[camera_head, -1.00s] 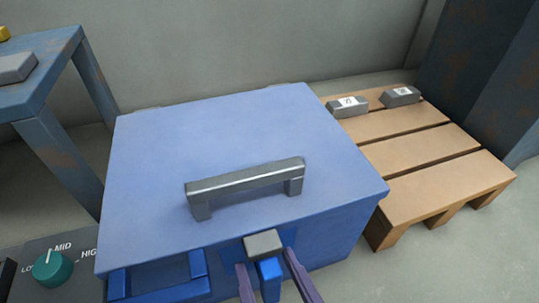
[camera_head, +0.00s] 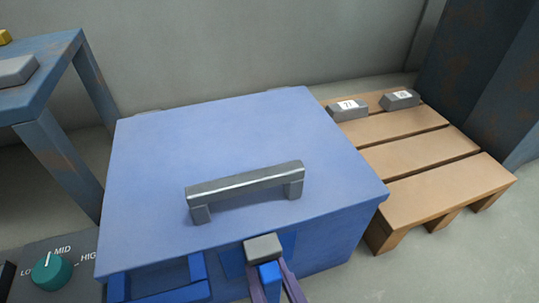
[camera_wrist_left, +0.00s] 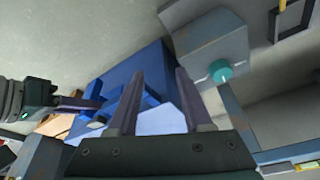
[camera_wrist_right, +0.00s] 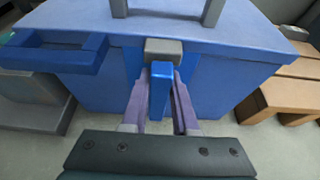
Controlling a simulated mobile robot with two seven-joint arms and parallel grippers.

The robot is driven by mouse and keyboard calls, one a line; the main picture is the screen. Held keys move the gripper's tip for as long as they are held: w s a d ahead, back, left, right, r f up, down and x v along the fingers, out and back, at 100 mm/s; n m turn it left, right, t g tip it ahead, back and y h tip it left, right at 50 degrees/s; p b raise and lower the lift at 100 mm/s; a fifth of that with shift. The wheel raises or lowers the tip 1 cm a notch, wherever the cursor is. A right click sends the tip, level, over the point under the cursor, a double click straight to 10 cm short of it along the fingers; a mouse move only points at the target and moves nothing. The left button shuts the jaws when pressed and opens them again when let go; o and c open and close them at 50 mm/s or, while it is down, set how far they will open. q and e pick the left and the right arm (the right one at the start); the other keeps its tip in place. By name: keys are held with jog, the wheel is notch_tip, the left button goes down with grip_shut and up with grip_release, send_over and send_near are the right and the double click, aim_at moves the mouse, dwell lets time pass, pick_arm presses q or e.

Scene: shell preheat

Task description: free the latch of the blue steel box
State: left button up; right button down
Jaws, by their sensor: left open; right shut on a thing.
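The blue steel box (camera_head: 150,170) stands in front of me, its lid down, with a grey bar handle (camera_head: 245,178) on top. On its front is the latch: a grey block (camera_head: 263,246) at the lid's edge with a blue lever (camera_head: 269,273) below it. My right gripper (camera_head: 270,282) is shut on the blue lever, one purple finger on each side. The right wrist view shows the lever (camera_wrist_right: 161,85) upright between the fingers, under the grey block (camera_wrist_right: 164,47). My left gripper (camera_wrist_left: 160,75) is open and empty, outside the head view.
A blue bracket (camera_head: 165,292) juts from the box front, left of the latch. A teal knob (camera_head: 52,271) on a grey panel points near MID. A wooden pallet (camera_head: 440,185) with two grey labelled blocks stands right. A blue-grey table (camera_head: 50,85) stands left.

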dwell(0.3)
jog(key=shift+w+d+f+m+y, duration=0.1)
jog(key=shift+d+m+y, duration=0.15)
jog(key=shift+m+y, duration=0.3)
jog(key=shift+w+d+m+y, duration=0.1)
jog(key=shift+d+m+y, duration=0.2)
jog(key=shift+m, duration=0.35)
jog(key=shift+w+d+f+m+t+y, duration=0.1)
jog(key=shift+d+f+m+y, duration=0.2)
jog(key=shift+m+y, duration=0.95)
jog(key=shift+w+d+f+m+t+y, duration=0.15)
jog(key=shift+f+m+y, duration=0.3)
jog(key=shift+m, duration=1.5)
jog(key=shift+d+f+m+t+y, duration=0.1)
jog(key=shift+d+f+m+y, duration=0.2)
jog(key=shift+m+y, duration=1)
jog(key=shift+m+h, duration=0.25)
jog(key=shift+m, duration=0.25)
jog(key=c, duration=0.7)
grip_release()
jog(key=shift+s, duration=0.1)
